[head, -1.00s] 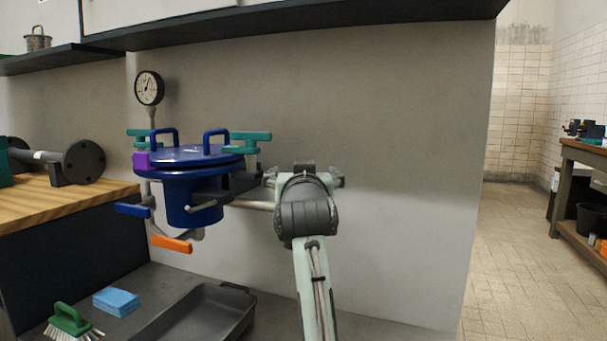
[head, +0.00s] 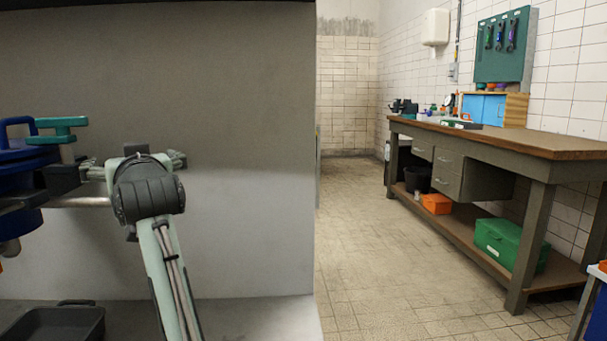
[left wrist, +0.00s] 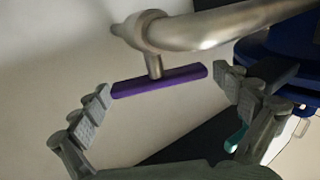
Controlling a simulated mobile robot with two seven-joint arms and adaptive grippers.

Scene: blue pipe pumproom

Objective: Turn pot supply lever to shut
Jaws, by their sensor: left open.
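In the left wrist view a purple lever (left wrist: 160,81) hangs on a short stem below a metal pipe (left wrist: 228,25). It lies across the picture, roughly along the pipe. My left gripper (left wrist: 166,87) is open, with one finger near each end of the lever; I cannot tell whether either touches it. In the head view my left gripper (head: 133,161) is beside the blue pot (head: 22,170), at the right end of its pipe (head: 80,202). The wrist hides the purple lever there. My right gripper is not in view.
A teal handle (head: 58,124) sits on the pot's rim close to my gripper. A dark tray (head: 62,322) lies below. A wall stands behind. To the right are open tiled floor (head: 370,250) and a workbench (head: 500,140) with a green box (head: 510,243).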

